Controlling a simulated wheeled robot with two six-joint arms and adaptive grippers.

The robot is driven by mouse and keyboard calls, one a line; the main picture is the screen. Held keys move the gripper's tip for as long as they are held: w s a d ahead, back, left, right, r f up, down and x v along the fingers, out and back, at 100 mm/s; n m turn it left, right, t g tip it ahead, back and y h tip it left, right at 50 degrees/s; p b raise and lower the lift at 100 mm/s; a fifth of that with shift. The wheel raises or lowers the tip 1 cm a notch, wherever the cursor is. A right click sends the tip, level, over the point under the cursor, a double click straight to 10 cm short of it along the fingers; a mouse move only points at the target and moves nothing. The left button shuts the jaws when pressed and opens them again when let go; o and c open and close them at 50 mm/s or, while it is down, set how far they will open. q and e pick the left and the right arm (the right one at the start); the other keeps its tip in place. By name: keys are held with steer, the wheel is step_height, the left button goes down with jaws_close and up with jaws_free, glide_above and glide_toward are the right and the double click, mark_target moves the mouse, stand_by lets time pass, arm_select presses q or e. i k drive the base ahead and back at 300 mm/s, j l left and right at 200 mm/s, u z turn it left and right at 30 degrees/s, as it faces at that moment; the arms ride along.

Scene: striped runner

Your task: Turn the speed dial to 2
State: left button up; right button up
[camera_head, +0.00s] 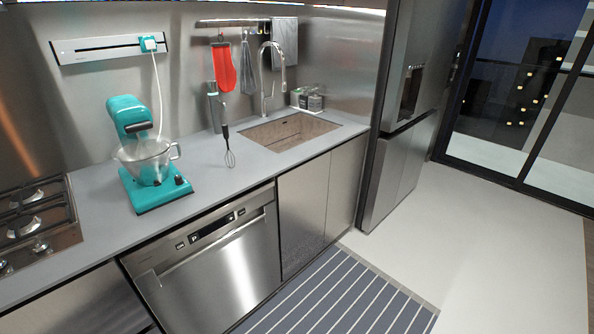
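A teal stand mixer (131,119) stands on the grey counter at the left, next to the stove. A clear bowl (146,154) with a handle sits under its head, on the teal base (155,190). Small dark and light details show on the right side of the base, but the speed dial and its setting are too small to make out. A white cord runs from the mixer up to a plug (149,44) in the wall strip. Neither of my grippers is in view.
A stove (38,225) lies left of the mixer; a whisk (229,152), soap bottle (214,108) and sink (288,132) lie right. A dishwasher (212,268) is below the counter. A striped runner (345,297) covers the floor in front. The floor at the right is clear.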

mark_target(178, 179)
steer(key=u, duration=1.25)
